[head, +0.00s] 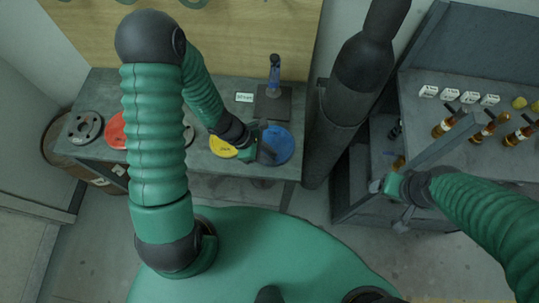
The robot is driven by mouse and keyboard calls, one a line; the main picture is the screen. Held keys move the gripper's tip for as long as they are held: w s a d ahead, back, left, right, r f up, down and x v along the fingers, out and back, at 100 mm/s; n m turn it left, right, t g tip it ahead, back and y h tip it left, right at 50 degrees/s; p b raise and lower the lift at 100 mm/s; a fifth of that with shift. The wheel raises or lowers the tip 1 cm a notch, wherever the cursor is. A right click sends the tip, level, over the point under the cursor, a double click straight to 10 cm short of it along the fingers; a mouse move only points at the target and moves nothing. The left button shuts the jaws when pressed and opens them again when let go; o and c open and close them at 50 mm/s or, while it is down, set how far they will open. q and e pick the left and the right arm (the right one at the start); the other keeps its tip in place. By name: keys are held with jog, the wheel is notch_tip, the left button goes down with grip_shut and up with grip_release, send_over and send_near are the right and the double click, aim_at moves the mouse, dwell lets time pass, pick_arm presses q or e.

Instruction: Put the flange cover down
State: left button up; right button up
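Round discs that look like flange covers show at the bench on the left: a blue one (281,146), a yellow one (222,148) and a red one (115,130). My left gripper (267,146) is at the left edge of the blue cover and seems shut on it; its fingers hide that edge. I cannot tell whether the blue cover touches the bench top. My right gripper (388,203) is in the air left of the right-hand bench. Its grey finger parts stand apart with nothing seen between them.
The grey bench (210,92) also carries a grey flange (85,127) and a blue-handled tool on a dark plate (272,105). Dark cylinders (345,105) stand between the benches. Amber bottles (490,128) and white labels stand on the right bench.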

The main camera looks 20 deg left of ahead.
pick_arm(q)
jog(key=shift+o, duration=0.5)
jog(key=shift+d+r, duration=0.15)
jog(key=shift+d, duration=0.55)
jog(key=s+a+r+m+y+p, duration=0.1)
jog(key=s+a+r+m+y, duration=0.1)
jog(key=r+m, duration=0.6)
jog(key=s+a+r+m+y+p, duration=0.1)
jog(key=s+a+r+m+y, duration=0.1)
jog(key=r+m, duration=0.6)
jog(key=a+m+y, duration=0.1)
jog(key=m+y, duration=0.1)
jog(key=m, duration=0.3)
jog(key=shift+a+r+t, duration=0.15)
jog(key=shift+a+t, duration=0.15)
pick_arm(e)
jog(key=shift+s+d+r, duration=0.15)
jog(key=shift+d+r, duration=0.45)
jog(key=shift+r, duration=0.35)
